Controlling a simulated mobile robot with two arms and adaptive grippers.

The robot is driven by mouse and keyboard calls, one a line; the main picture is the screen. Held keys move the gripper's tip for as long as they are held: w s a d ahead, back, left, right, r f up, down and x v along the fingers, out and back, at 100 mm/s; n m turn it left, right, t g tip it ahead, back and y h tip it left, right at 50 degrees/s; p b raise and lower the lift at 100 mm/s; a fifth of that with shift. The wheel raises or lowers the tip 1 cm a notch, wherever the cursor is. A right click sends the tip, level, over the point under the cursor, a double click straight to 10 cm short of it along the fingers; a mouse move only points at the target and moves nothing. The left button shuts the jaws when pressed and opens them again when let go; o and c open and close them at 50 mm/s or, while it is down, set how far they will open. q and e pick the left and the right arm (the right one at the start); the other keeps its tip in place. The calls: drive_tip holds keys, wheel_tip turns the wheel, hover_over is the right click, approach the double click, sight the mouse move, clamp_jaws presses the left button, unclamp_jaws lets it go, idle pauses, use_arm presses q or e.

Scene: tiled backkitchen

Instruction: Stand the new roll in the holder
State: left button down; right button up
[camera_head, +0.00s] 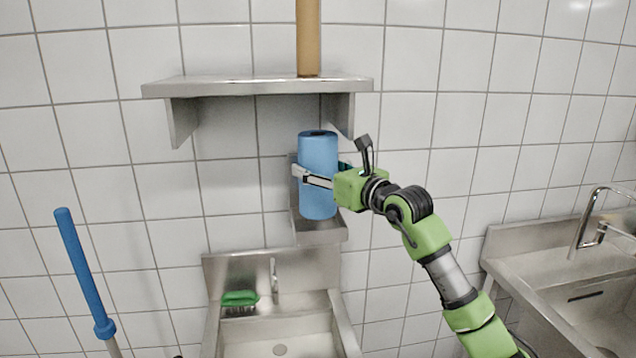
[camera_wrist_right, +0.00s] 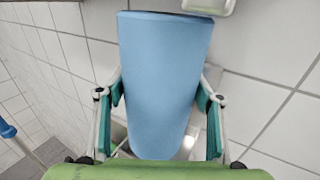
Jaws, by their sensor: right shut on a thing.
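The blue roll (camera_head: 318,153) is upright at the wall holder, below the shelf. The holder (camera_head: 322,234) is a metal bracket with a back plate and a bottom ledge. My right gripper (camera_head: 314,180) is shut around the roll's middle from the right. In the right wrist view the roll (camera_wrist_right: 165,80) sits between both finger pads, its lower end toward the ledge. I cannot tell whether the roll's bottom rests on the ledge or hangs just above it. My left gripper is not in view.
A metal shelf (camera_head: 230,88) is above the holder, with a brown cardboard tube (camera_head: 308,38) standing on it. A small sink (camera_head: 300,340) with a green brush (camera_head: 240,298) is below. A larger sink (camera_head: 585,295) is at right. A blue-handled pole (camera_head: 84,268) stands at left.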

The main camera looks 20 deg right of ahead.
drive_tip(key=w+f, duration=0.1)
drive_tip(key=w+d+f, duration=0.1)
drive_tip(key=f, duration=0.1)
drive_tip(key=shift+w+p, duration=0.2)
drive_tip(key=shift+p, duration=0.15)
wheel_tip(320, 180, down, 2)
drive_tip(key=shift+w+f+p, duration=0.1)
drive_tip(key=shift+p, duration=0.65)
drive_tip(key=shift+d+f, duration=0.1)
drive_tip(key=shift+f, duration=0.35)
drive_tip(key=shift+f, duration=0.1)
drive_tip(key=o, duration=1.4)
drive_tip(key=shift+f, duration=0.15)
drive_tip(key=shift+o, duration=0.2)
drive_tip(key=shift+s, duration=0.2)
